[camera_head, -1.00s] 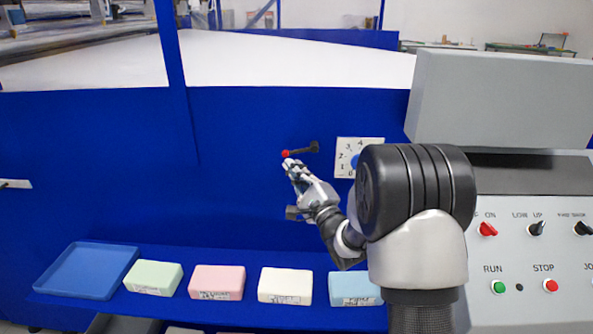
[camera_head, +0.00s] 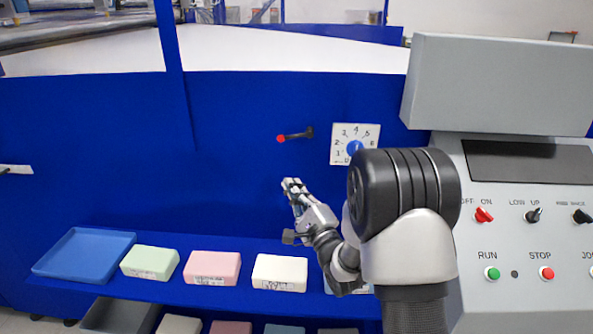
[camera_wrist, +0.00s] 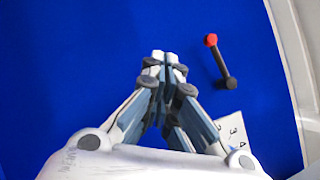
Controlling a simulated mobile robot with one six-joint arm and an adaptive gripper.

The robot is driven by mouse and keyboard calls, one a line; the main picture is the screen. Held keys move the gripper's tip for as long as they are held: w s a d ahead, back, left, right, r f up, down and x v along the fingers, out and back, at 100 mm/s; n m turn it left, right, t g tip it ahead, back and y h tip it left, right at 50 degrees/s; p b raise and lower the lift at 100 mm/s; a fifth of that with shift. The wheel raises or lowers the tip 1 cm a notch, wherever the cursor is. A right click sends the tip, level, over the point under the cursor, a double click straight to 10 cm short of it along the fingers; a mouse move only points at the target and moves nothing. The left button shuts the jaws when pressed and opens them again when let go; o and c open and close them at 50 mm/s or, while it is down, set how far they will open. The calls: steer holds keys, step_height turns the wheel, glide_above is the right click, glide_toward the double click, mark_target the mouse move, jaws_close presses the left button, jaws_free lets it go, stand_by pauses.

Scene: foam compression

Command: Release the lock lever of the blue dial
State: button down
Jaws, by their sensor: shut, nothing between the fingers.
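The lock lever (camera_head: 296,134) is a short black bar with a red knob at its left end, on the blue panel. It lies nearly level, left of the blue dial (camera_head: 354,148) on its white numbered plate (camera_head: 340,131). The lever also shows in the wrist view (camera_wrist: 218,62), right of my fingers and apart from them. The dial plate's corner (camera_wrist: 235,130) shows there too, partly hidden by my gripper. My gripper (camera_head: 291,184) is shut and empty, below the lever and not touching it. In the wrist view its fingertips (camera_wrist: 164,58) meet.
Below is a blue shelf with a blue tray (camera_head: 84,233) and green (camera_head: 150,263), pink (camera_head: 212,267) and white (camera_head: 279,272) foam blocks. A grey control console (camera_head: 520,230) stands at the right. The blue panel left of the lever is clear.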

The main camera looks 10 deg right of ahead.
steer(key=s, duration=0.1)
steer(key=s+f, duration=0.2)
steer(key=shift+s+a+f, duration=0.2)
steer(key=shift+s+a, duration=0.1)
steer(key=shift+s, duration=0.1)
steer(key=s+d+r+n+g+h, duration=0.1)
steer(key=s+r+n+g+h, duration=0.4)
steer(key=s+n+g, duration=0.5)
steer(key=s+a+f+n+g, duration=0.1)
steer(key=s+n+g, duration=0.2)
steer(key=s, duration=1)
steer(key=s+a+f+n+g, duration=0.1)
steer(key=s+n+g, duration=0.2)
steer(key=s+n, duration=0.4)
steer(key=s, duration=0.6)
steer(key=shift+s+a+n+y, duration=0.3)
